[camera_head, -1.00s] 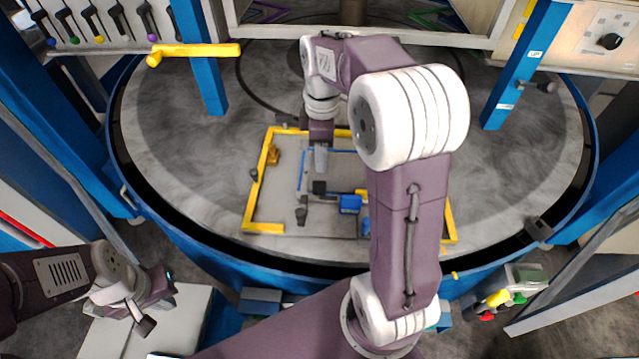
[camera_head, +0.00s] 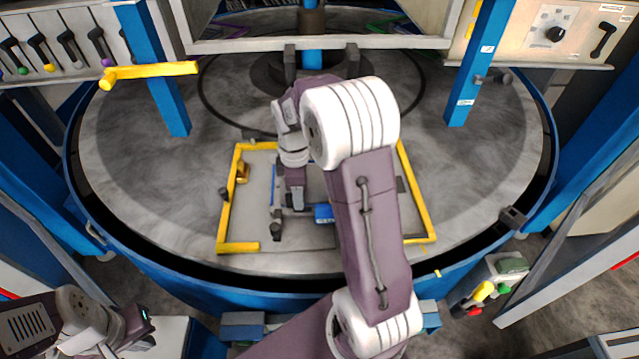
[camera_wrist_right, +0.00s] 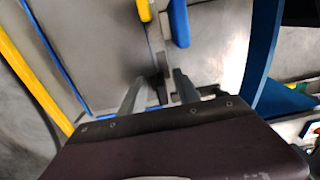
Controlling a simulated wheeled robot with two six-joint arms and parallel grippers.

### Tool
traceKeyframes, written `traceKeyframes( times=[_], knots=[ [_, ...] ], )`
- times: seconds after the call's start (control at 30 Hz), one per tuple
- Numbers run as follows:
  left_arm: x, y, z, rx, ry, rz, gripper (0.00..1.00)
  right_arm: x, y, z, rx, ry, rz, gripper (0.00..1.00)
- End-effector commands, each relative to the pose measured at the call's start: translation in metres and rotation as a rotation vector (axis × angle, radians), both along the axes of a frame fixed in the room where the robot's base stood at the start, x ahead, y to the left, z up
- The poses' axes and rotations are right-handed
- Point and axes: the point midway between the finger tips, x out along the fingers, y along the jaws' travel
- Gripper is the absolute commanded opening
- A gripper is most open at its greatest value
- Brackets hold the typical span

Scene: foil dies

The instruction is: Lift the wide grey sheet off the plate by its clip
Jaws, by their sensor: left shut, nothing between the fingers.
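The plate (camera_head: 238,247) lies on a round grey table with yellow strips along its edges. A grey sheet with a thin blue edge line lies on it; its surface (camera_wrist_right: 95,45) shows in the right wrist view, and my arm hides much of it from the head. My right gripper (camera_head: 297,207) is low over the sheet. In the right wrist view its fingers (camera_wrist_right: 160,82) stand apart, with a dark clip (camera_wrist_right: 159,88) between or just beyond them; contact cannot be told. My left gripper (camera_head: 145,333) is shut and empty at the lower left, away from the plate.
A blue block (camera_head: 323,213) sits close to the right gripper. Blue posts (camera_head: 470,65) stand around the table. The table is clear left and right of the plate.

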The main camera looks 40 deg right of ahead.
Motion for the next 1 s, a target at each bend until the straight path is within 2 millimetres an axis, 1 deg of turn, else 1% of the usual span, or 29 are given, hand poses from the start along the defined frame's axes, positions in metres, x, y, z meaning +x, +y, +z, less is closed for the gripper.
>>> traceKeyframes(
  times=[0.03,0.1,0.27,0.3,0.37,0.4,0.43,1.0],
  knots=[
    [0.0,0.0,-0.0003,0.0,0.0,0.0,0.0,-0.0004,0.0001,-0.0052,0.001,0.001,0.0,0.38],
    [-0.0001,0.0,-0.0003,0.0,0.0,0.0,0.0,-0.0002,0.0001,-0.0086,-0.001,-0.001,0.0,0.38],
    [-0.0001,0.0,-0.0004,0.0,0.0,0.0,0.0,0.0,0.0,-0.0088,0.0,-0.002,0.0,0.38],
    [-0.0001,0.0,-0.0004,0.0,0.0,0.0,0.0,0.0,0.0,-0.0087,0.0,-0.002,0.0,0.33],
    [-0.0001,0.0,-0.0004,0.0,0.0,0.0,0.0,0.0,0.0,-0.0086,0.0,-0.002,0.0,0.16],
    [-0.0001,0.0,-0.0004,0.0,0.0,0.0,0.0,0.0,0.0,-0.0086,0.0,-0.002,0.0,0.05],
    [-0.0001,0.0,-0.0004,0.0,0.0,0.0,0.0,0.0,0.0,-0.0085,0.0,-0.002,0.0,0.0],
    [-0.0001,0.0,-0.0004,0.0,0.0,0.0,0.0,0.0002,-0.0001,-0.0083,0.0,-0.002,0.0,0.0]
  ],
)
